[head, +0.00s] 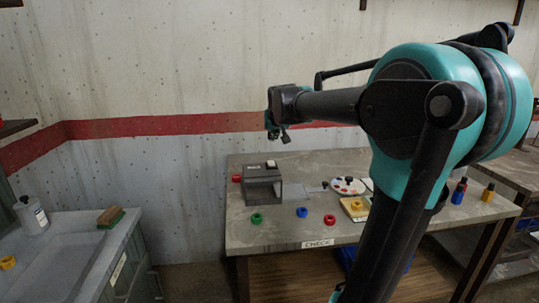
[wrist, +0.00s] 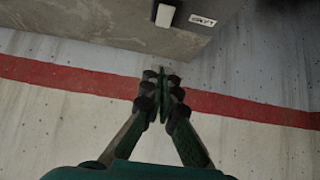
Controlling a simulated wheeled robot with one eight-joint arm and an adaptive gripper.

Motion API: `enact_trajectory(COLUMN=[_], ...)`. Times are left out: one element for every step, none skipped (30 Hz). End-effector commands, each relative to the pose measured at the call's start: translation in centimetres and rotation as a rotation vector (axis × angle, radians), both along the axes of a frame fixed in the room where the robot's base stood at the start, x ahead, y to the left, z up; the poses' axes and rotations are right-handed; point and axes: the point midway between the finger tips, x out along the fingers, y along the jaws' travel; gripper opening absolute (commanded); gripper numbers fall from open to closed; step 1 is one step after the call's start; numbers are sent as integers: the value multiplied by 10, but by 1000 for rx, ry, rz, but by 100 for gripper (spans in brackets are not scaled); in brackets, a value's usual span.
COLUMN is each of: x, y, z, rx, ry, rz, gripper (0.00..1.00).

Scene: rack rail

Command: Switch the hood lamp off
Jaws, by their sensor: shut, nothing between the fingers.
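The hood, a dark grey box (head: 262,188) with an open side, stands on the back left of the check table in the head view. I cannot tell whether the lamp is lit. My gripper (head: 284,137) hangs in the air above the hood, apart from it. In the wrist view my gripper (wrist: 160,82) is shut and empty. Ahead of it is a grey surface (wrist: 120,20) with a white block (wrist: 165,15) and a small label; I cannot tell for certain that it is the hood.
The check table (head: 290,236) also holds red, green and blue rings, a round white plate (head: 348,186), a yellow block (head: 354,207) and small bottles (head: 459,191). A left bench (head: 70,250) carries a white bottle (head: 31,215) and a brush-like block (head: 110,216).

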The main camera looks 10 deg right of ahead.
Motion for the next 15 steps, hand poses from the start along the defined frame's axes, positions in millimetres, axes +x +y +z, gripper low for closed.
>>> enact_trajectory(x=[1,3,5,8,10,14,17,21,26,30,34,39,43,47,52], y=[0,0,0,0,0,0,0,0,0,0,0,-1,0,0,0], z=[-1,-3,-5,-7,-9,-13,-17,-20,-25,-29,-33,-38,-42,-45,-51], rx=[0,0,0,0,0,0,0,0,0,0,0,0,0,0,0], ry=[0,0,0,0,0,0,0,0,0,0,1,1,1,1,1], rz=[0,0,0,0,0,-1,-1,-1,-1,-1,-1,-1,-1,-1,-1], gripper=[0,0,0,0,0,0,0,0,0,0,0,0,0,0,0])
